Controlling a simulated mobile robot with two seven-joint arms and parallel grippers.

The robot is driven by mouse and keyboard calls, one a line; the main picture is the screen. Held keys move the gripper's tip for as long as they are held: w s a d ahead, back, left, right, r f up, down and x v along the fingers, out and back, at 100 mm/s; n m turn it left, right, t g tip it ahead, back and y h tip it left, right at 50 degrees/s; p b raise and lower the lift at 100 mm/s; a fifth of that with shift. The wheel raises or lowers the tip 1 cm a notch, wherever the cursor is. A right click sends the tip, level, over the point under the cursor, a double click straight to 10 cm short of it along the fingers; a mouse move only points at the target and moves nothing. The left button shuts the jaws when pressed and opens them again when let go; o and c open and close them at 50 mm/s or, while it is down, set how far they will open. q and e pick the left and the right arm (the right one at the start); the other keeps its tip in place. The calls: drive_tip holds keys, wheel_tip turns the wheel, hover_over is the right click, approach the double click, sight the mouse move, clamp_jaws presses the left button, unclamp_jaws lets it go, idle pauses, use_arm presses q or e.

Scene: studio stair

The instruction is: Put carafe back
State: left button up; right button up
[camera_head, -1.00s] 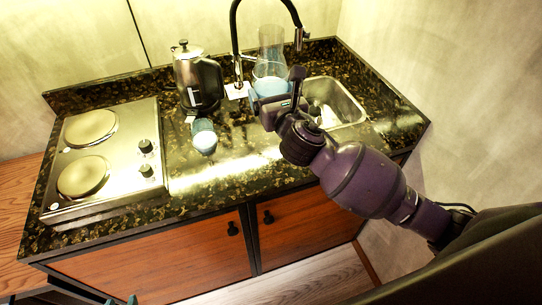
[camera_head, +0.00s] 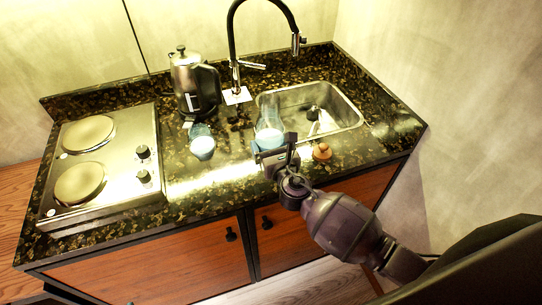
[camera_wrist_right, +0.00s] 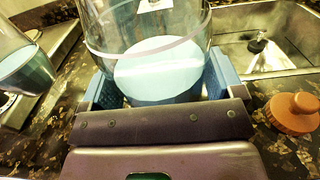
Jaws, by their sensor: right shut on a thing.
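The clear glass carafe (camera_head: 269,137) holds pale blue liquid and is upright by the sink's left front corner. My right gripper (camera_head: 275,156) is shut on it from the front. In the right wrist view, the blue finger pads lie on both sides of the carafe (camera_wrist_right: 150,30), low on its body. Whether its base touches the counter is hidden. A glass (camera_head: 202,147) with similar pale blue liquid stands to its left, apart from it. An orange-brown stopper-like piece (camera_head: 322,152) lies right of the gripper. My left gripper is not in view.
The sink (camera_head: 340,105) is behind and right of the carafe, under a black arched tap (camera_head: 232,45). A steel kettle (camera_head: 196,85) stands at the back. A two-plate hob (camera_head: 110,185) fills the left. The counter front between hob and gripper is clear.

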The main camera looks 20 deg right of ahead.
drive_tip(key=shift+f+b, duration=0.9)
drive_tip(key=shift+f, duration=1.3)
drive_tip(key=shift+f, duration=0.15)
drive_tip(key=o, duration=1.3)
drive_tip(key=shift+c, duration=0.2)
